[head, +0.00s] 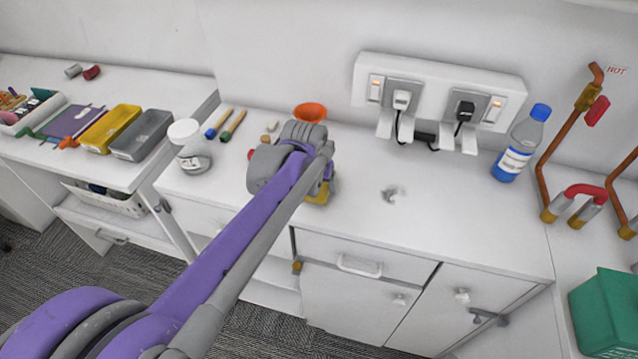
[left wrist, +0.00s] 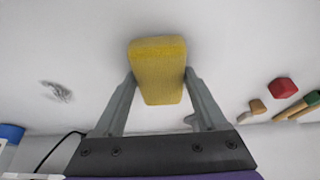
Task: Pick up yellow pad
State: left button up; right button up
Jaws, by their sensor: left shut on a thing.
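The yellow pad (left wrist: 158,72) is a rounded block between the two grey fingers of my left gripper (left wrist: 158,95) in the left wrist view. The fingers are shut on its sides. In the head view the yellow pad (head: 318,194) shows partly below my left gripper (head: 322,186), over the white counter; the wrist and arm hide the rest. I cannot tell whether the pad touches the counter. My right gripper is not in view.
On the counter (head: 440,225) are a white jar (head: 190,147), blue and green-handled tools (head: 226,124), an orange funnel (head: 310,112) and a blue-capped bottle (head: 520,143). Copper pipes (head: 553,150) stand at right.

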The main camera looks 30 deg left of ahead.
aim_at(318, 185)
pick_arm(q)
notch_tip(318, 185, up, 10)
jog(key=shift+p, duration=0.4)
jog(key=o, duration=0.9)
jog(key=c, duration=0.6)
jog(key=shift+s+f, duration=0.1)
